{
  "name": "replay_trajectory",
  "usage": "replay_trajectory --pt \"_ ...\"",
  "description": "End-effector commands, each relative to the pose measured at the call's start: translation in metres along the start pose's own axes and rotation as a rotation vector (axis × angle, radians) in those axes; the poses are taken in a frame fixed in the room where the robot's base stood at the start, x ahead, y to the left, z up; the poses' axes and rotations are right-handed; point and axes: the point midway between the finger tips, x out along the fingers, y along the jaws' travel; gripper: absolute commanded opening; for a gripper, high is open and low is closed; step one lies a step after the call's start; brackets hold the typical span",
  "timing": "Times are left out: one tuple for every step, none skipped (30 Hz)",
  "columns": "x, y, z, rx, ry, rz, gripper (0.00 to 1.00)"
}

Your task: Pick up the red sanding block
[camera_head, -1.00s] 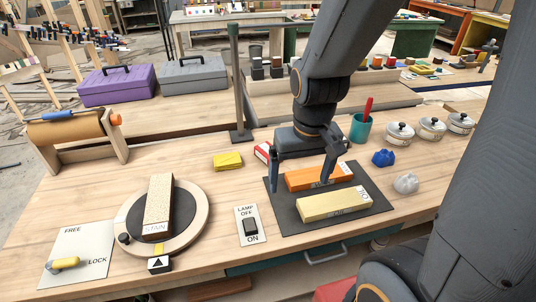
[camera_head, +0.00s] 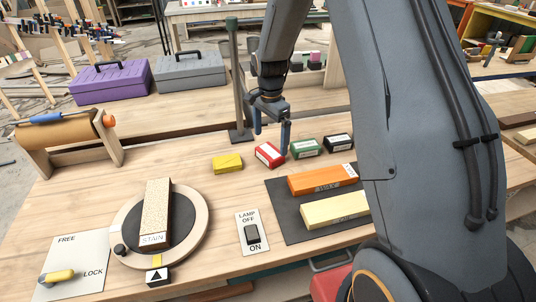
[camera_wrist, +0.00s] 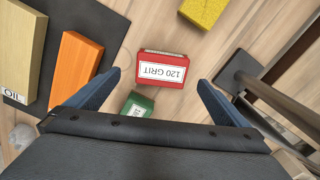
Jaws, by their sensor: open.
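The red sanding block (camera_head: 269,154) lies on the wooden bench between a yellow block and a green block. In the wrist view the red block (camera_wrist: 162,69) shows a white label reading "120 GRIT", and it lies ahead of and between the open fingers. My gripper (camera_head: 271,138) is open and empty, above and close to the red block in the head view. In the wrist view its two blue fingers (camera_wrist: 160,92) stand wide apart, with the green block (camera_wrist: 138,105) partly hidden behind the gripper body.
A yellow block (camera_head: 227,163) is left of the red one; green (camera_head: 305,147) and black (camera_head: 338,143) blocks are right. Orange (camera_head: 322,178) and pale yellow (camera_head: 335,208) bars lie on a dark mat (camera_head: 283,206). A dark post (camera_head: 235,85) stands behind left.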

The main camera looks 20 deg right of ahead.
Motion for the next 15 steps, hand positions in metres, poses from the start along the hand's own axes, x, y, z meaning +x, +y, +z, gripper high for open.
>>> replay_trajectory --pt "0.005 0.002 -0.001 0.002 -0.001 0.003 1.0" --pt "0.008 0.002 -0.001 0.002 -0.001 0.002 1.0" --pt "0.012 0.002 -0.002 0.003 -0.001 0.002 1.0" --pt "0.015 0.002 -0.002 0.003 -0.001 0.002 1.0" --pt "0.017 0.002 -0.002 0.003 -0.001 0.002 1.0" --pt "0.019 0.002 -0.002 0.003 0.0 0.001 1.0" --pt "0.021 0.001 -0.002 0.002 0.0 0.001 1.0" --pt "0.023 0.001 -0.002 0.002 0.0 0.001 1.0" --pt "0.027 0.0 -0.001 0.001 -0.001 0.002 1.0" --pt "0.03 0.0 -0.001 0.001 -0.001 0.002 1.0" --pt "0.034 -0.001 0.0 0.0 -0.001 0.002 1.0" --pt "0.038 -0.002 0.001 0.0 -0.001 0.002 1.0" --pt "0.042 -0.002 0.001 -0.001 -0.001 0.002 1.0" --pt "0.045 -0.003 0.001 -0.001 -0.001 0.003 1.0" --pt "0.05 -0.003 0.001 -0.001 -0.001 0.002 1.0"
